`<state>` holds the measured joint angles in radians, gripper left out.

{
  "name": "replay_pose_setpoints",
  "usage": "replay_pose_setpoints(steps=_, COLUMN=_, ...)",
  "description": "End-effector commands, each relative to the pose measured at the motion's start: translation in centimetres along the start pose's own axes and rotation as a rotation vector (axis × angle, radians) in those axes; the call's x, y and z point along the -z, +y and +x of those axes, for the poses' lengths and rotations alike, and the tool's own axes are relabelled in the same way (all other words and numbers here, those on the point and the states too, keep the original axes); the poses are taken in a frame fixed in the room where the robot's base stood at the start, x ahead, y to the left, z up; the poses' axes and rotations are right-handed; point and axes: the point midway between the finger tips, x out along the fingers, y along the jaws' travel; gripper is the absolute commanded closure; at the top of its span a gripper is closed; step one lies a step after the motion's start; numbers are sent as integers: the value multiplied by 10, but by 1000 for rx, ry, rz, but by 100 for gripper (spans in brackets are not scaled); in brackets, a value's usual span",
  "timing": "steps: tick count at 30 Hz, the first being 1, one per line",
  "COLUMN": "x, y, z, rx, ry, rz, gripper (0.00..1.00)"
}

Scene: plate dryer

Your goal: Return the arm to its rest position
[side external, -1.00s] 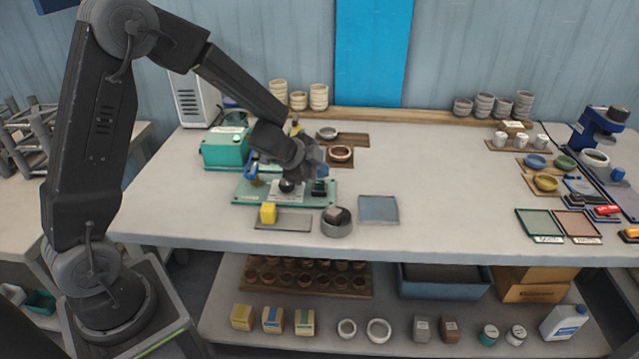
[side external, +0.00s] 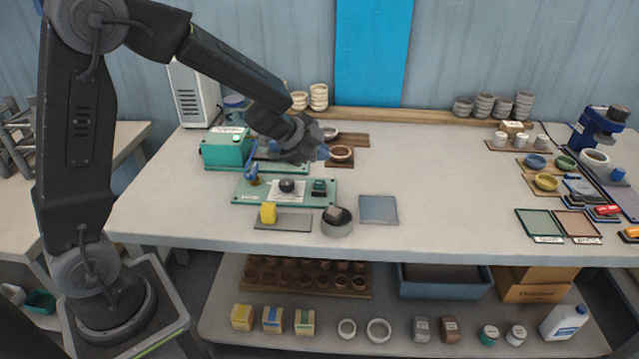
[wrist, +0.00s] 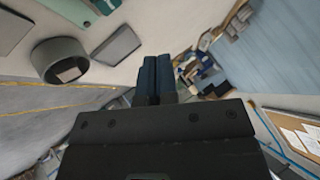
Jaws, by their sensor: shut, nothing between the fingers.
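The gripper is clear of the panel.
A teal box (side external: 226,148) stands behind the panel. The bench middle (side external: 440,180) is clear.

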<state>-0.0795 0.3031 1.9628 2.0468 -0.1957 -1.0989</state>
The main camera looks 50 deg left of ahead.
Motion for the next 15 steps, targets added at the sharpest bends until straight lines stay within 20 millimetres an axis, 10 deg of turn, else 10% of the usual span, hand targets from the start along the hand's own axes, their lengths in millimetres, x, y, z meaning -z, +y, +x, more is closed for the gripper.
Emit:
replay_pose_setpoints(steps=9, x=4, y=-3, z=-7, rx=32, ry=4, rz=-16, gripper=100)
replay_pose_setpoints(steps=15, x=20, y=-21, z=-58, rx=247, ry=1, rz=-149, gripper=100)
